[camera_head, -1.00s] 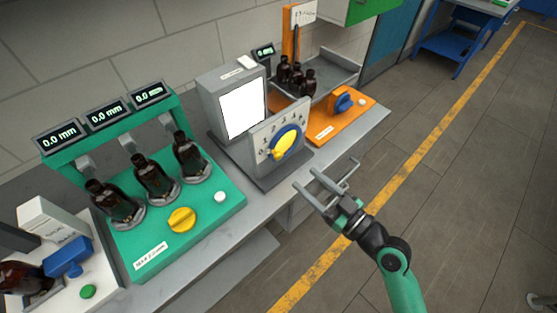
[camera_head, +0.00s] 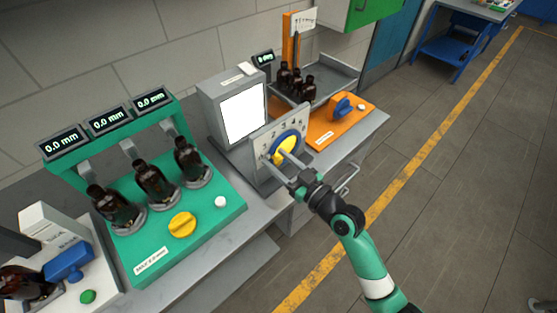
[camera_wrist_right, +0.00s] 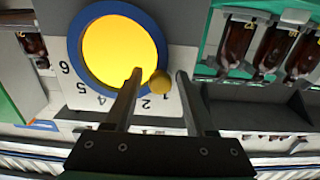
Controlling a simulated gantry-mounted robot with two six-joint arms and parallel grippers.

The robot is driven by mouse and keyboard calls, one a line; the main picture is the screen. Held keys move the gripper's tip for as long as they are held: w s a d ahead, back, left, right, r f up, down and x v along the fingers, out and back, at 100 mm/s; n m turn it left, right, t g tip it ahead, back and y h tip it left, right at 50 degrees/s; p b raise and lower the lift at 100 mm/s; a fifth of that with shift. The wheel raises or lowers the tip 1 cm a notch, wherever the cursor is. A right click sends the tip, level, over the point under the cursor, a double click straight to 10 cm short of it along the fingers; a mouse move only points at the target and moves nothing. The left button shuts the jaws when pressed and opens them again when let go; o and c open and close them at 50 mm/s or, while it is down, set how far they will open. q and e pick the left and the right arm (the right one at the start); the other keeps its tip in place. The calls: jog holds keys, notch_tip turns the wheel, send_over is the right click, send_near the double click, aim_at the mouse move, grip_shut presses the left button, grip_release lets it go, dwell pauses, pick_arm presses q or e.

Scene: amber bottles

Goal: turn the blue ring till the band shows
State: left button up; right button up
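The blue ring (camera_head: 297,136) stands around a yellow disc (camera_head: 287,147) on a grey upright panel (camera_head: 258,141) with numbers. The ring also shows in the right wrist view (camera_wrist_right: 76,40), with the yellow disc (camera_wrist_right: 115,52) filling its middle. A small dull-yellow knob (camera_wrist_right: 159,83) sits at the ring's edge. My right gripper (camera_head: 277,160) is in front of the panel's lower part. Its fingers are apart, one in front of the disc and one past the knob, with the knob appearing between them in the wrist view. I cannot tell whether they touch. My left gripper is not in view.
A grey box with a blank white screen (camera_head: 243,113) stands behind the panel. An orange station (camera_head: 325,131) with a blue knob is to the right. A green station (camera_head: 152,235) with brown bottles (camera_head: 152,181) and a yellow knob is to the left. The floor at right is open.

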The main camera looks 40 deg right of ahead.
grip_shut()
jog(key=shift+d+r+m+p, duration=0.25)
jog(key=shift+r+m+p, duration=0.6)
jog(key=shift+m+p, duration=0.3)
jog(key=shift+d+r+m+p, duration=0.2)
jog(key=shift+m+p, duration=0.1)
jog(key=shift+m, duration=0.45)
jog(key=shift+d+m, duration=0.15)
jog(key=shift+m, duration=0.45)
jog(key=shift+o, duration=0.9)
grip_release()
jog(key=shift+s, duration=0.1)
